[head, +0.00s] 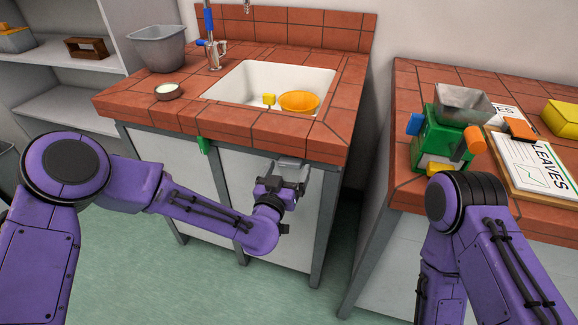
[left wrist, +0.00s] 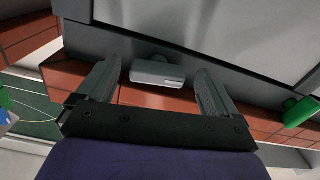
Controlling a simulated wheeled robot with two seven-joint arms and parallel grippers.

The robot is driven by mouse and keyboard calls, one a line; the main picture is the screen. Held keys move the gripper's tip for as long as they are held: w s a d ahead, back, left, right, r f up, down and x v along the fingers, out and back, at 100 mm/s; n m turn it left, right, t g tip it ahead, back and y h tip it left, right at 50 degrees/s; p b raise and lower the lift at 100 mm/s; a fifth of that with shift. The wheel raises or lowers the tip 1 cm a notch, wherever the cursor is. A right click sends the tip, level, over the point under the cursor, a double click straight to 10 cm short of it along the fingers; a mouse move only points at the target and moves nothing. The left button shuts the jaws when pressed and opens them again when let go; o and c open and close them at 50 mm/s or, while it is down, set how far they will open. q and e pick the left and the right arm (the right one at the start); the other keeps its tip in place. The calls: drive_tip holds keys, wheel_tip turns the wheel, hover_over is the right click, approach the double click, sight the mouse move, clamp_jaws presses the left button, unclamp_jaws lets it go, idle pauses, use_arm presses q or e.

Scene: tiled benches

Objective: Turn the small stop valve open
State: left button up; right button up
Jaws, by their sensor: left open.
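A small grey bar handle on a round stem (left wrist: 158,72), which looks like the small stop valve, sits on the grey front rail of the sink bench in the left wrist view. Its bar lies roughly level across the picture. My left gripper (left wrist: 155,85) is open, with one finger at each side of the bar and a visible gap to both. In the head view my left gripper (head: 290,168) is at the bench front and hides this handle. A green handle (head: 203,145) is on the same rail to the left; it also shows in the left wrist view (left wrist: 300,111). My right gripper is out of view.
The red-tiled sink bench (head: 225,118) holds a white sink (head: 240,85), an orange bowl (head: 299,101), a grey bucket (head: 157,50) and a tap (head: 213,52). A second tiled bench (head: 405,150) at the right holds a green machine (head: 432,140) and a clipboard (head: 530,165).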

use_arm(q)
drive_tip(key=shift+w+d, duration=0.25)
drive_tip(key=shift+w, duration=0.35)
drive_tip(key=c, duration=1)
drive_tip(key=n+b, duration=0.1)
drive_tip(key=n, duration=0.2)
drive_tip(key=shift+d, duration=0.1)
drive_tip(key=o, duration=1)
drive_tip(key=b+v, duration=0.1)
drive_tip(key=v, duration=0.9)
drive_tip(key=shift+s, duration=0.3)
